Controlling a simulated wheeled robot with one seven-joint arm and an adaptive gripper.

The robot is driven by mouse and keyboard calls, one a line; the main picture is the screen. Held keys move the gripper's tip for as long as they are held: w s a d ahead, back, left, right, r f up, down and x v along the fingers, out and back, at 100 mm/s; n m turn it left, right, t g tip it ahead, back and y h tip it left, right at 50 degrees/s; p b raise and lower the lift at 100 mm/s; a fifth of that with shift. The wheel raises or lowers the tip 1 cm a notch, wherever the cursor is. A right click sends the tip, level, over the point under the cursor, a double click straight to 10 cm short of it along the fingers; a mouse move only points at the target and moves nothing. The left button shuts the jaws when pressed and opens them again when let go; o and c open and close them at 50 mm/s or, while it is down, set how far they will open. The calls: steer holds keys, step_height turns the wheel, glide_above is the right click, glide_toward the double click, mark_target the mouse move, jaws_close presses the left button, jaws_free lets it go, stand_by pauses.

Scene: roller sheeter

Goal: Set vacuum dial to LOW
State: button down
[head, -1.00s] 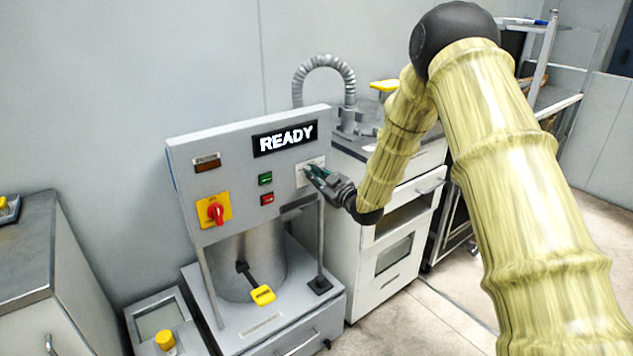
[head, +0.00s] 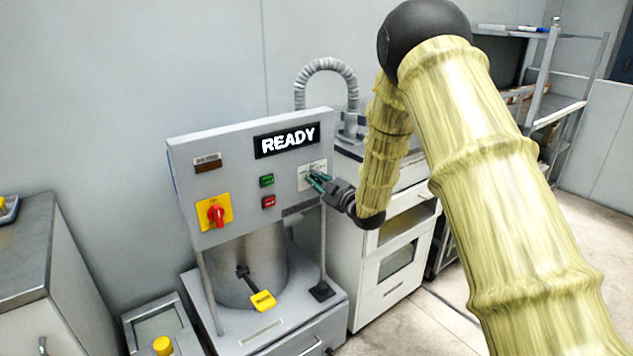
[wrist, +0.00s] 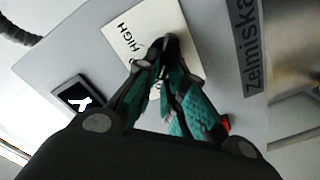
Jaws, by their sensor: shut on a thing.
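The vacuum dial (wrist: 170,46) is a small dark knob on a pale label plate (wrist: 128,20) on the sheeter's grey front panel. The word HIGH shows on the plate in the wrist view; the rest of the lettering is mostly hidden by the fingers. My gripper (wrist: 164,50) has its teal-padded fingers shut on the dial. In the head view my gripper (head: 314,180) reaches the plate (head: 308,167) from the right and covers most of the dial. I cannot read which mark the dial points to.
The panel display (head: 287,140) reads READY. Left of the plate are a green button (head: 266,181) and a red button (head: 268,202). Farther left is a red rotary switch (head: 216,213) on yellow. A yellow-ended handle (head: 263,300) sticks out below. A white cabinet (head: 385,270) stands right.

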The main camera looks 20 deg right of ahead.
steer(key=shift+f, duration=0.1)
steer(key=c, duration=1.5)
jaws_free()
steer(key=shift+s, duration=0.15)
steer(key=v, duration=1.2)
